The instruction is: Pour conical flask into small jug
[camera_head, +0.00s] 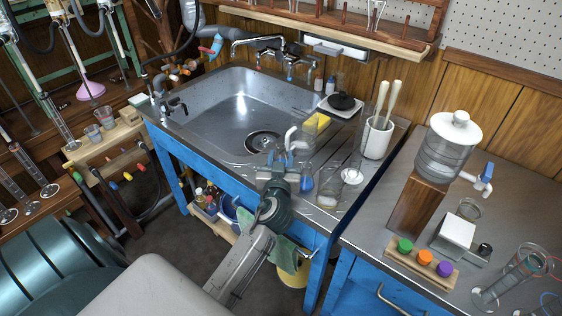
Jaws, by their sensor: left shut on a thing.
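My left gripper (288,158) is over the front right of the sink unit, on its ribbed drainboard. I cannot tell whether the held vessel is tilted. My right gripper is not in view.
A white pot (377,138) with wooden-handled tools stands behind on the drainboard. A yellow sponge (317,122) and a black-lidded item (343,101) are near the sink (235,105). A dispenser (448,150) stands on a wooden block at right. Wall shelves edge the back.

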